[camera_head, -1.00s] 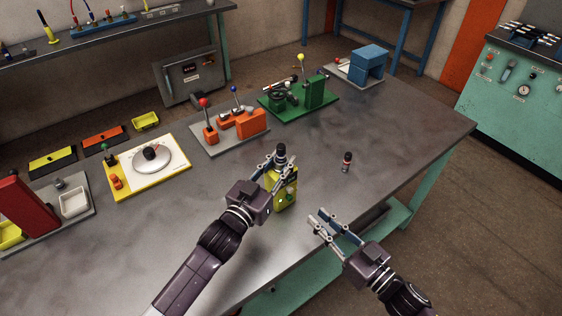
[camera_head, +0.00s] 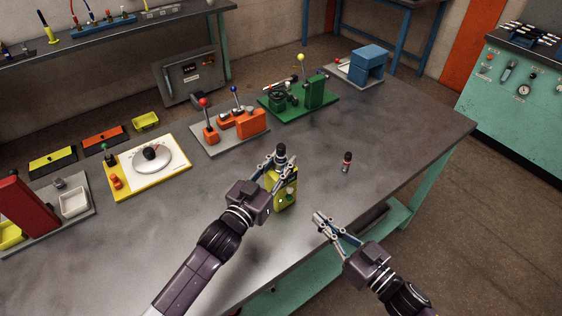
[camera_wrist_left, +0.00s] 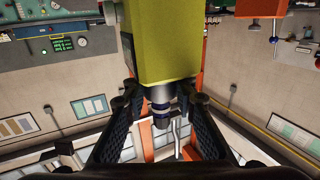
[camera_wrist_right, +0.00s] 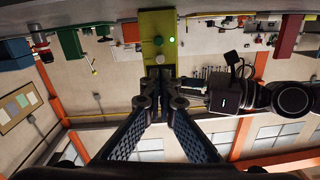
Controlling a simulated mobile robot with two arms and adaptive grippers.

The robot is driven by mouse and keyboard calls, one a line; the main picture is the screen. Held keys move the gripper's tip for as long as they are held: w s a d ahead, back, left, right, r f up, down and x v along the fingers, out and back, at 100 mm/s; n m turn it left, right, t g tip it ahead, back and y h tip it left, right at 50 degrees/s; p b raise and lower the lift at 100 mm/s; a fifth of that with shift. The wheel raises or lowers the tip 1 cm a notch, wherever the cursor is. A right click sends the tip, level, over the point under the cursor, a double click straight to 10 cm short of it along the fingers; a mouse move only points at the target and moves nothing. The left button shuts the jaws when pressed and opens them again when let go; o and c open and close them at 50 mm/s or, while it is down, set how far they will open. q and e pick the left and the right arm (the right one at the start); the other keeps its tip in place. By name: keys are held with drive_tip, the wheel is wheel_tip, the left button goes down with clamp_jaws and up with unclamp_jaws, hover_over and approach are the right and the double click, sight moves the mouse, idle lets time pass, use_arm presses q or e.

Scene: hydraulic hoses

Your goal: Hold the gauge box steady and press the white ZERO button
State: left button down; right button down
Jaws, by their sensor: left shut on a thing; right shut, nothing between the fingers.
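The yellow-green gauge box (camera_head: 287,201) stands upright on the table near its front edge. My left gripper (camera_head: 280,162) is shut around the dark fitting at its top, which shows between the fingers in the left wrist view (camera_wrist_left: 161,108). In the right wrist view, the box face (camera_wrist_right: 149,22) carries a pale button (camera_wrist_right: 158,40) and a green round part (camera_wrist_right: 159,59). No lettering is readable. My right gripper (camera_head: 318,216) is shut and empty, to the right of the box and apart from it, with its fingertips pointing towards the box.
A small dark cylinder with a red band (camera_head: 347,162) stands on the table, right of the box. A green fixture (camera_head: 315,93), an orange lever fixture (camera_head: 252,123) and a yellow-edged dial board (camera_head: 122,187) line the back. The table around the box is clear.

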sight(290, 191)
idle(0.5)
drive_tip(key=a+f+h, duration=0.1)
drive_tip(key=h, duration=0.1)
drive_tip(key=a+f+h, duration=0.2)
drive_tip(key=shift+w+a, duration=0.2)
drive_tip(key=shift+a, duration=0.1)
drive_tip(key=shift+w+a+h, duration=0.1)
drive_tip(key=shift+a+h, duration=0.05)
drive_tip(key=shift+h, duration=0.55)
drive_tip(key=shift+r+h, duration=0.2)
drive_tip(key=shift+h, duration=0.6)
drive_tip(key=d+r+h, duration=0.1)
drive_tip(key=d+r+m+h, duration=0.1)
drive_tip(key=h, duration=0.1)
drive_tip(key=d+h, duration=0.1)
drive_tip(key=h, duration=0.1)
drive_tip(key=shift+s+r+m, duration=0.3)
drive_tip(key=shift+s+r, duration=0.05)
drive_tip(key=shift+r, duration=0.05)
drive_tip(key=shift+w+a, duration=0.9)
drive_tip(key=shift+w, duration=0.2)
drive_tip(key=shift+w+a, duration=0.85)
drive_tip(key=shift+w, duration=0.3)
drive_tip(key=shift+w+a, duration=0.9)
drive_tip(key=shift+w, duration=0.2)
